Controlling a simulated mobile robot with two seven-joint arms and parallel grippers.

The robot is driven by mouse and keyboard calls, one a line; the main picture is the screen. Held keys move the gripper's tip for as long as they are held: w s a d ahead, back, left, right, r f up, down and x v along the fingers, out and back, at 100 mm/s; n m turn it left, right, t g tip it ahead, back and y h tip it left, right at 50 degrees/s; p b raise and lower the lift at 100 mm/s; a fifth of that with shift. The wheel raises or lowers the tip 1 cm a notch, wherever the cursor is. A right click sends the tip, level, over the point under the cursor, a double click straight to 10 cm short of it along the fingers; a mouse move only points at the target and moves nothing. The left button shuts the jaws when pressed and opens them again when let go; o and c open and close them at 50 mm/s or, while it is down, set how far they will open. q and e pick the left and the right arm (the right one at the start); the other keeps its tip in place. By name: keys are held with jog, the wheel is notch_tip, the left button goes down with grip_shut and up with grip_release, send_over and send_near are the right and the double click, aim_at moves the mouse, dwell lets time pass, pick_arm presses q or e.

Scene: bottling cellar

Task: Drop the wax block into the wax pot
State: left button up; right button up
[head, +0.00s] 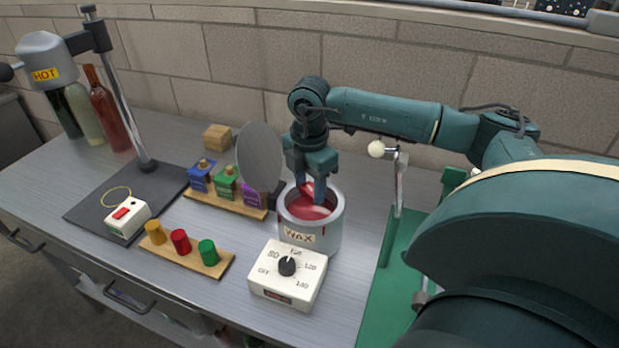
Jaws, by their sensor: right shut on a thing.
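The wax pot (328,238) is a grey metal cylinder labelled WAX, standing on the bench with red wax (309,212) inside. A round grey disc (259,157), which looks like its lid, stands upright at the pot's left side. My right gripper (314,192) points down over the pot's open mouth. It is shut on a small red wax block (305,188), mostly hidden by the fingers. The block is at about rim height; whether it touches the wax below, I cannot tell. My left gripper is not in view.
A white dial box (287,275) stands in front of the pot. Left of the pot are a rack of coloured stamps (226,198), a rack of coloured cylinders (187,249) and a red-switch box (127,219).

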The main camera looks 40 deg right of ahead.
jog(key=o, duration=1)
jog(key=shift+o, duration=0.2)
notch_tip(320, 180, up, 13)
jog(key=b, duration=0.1)
dwell(0.7)
